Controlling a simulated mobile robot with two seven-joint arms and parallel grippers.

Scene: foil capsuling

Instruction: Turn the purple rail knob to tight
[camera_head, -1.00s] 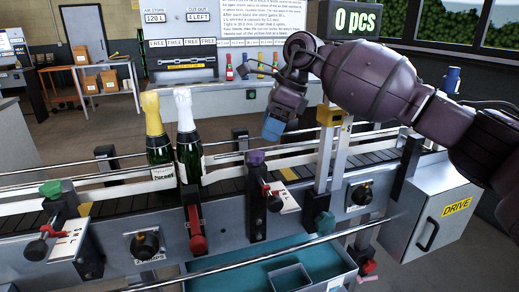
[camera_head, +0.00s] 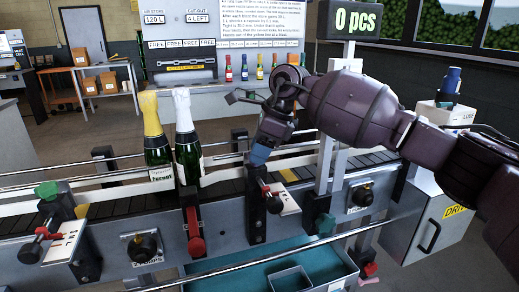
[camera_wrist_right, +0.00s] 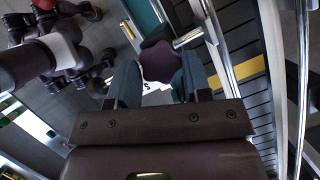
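The purple rail knob (camera_wrist_right: 160,62) shows in the right wrist view between and just beyond the tips of my right gripper's two blue-teal fingers. My right gripper (camera_wrist_right: 162,80) has its fingers spread, one on each side of the knob; whether they touch it I cannot tell. In the head view my right gripper (camera_head: 258,156) points down over the top of the rail post (camera_head: 256,215) and hides the knob. A red-tipped pointer and white scale plate (camera_head: 284,200) sit beside that post. My left gripper is not in view.
Two bottles, one gold-topped (camera_head: 157,145) and one white-topped (camera_head: 187,145), stand on the conveyor left of my right gripper. A green knob (camera_head: 47,190) tops another post at far left. A red handle (camera_head: 196,243) and black dial (camera_head: 143,246) are on the front.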

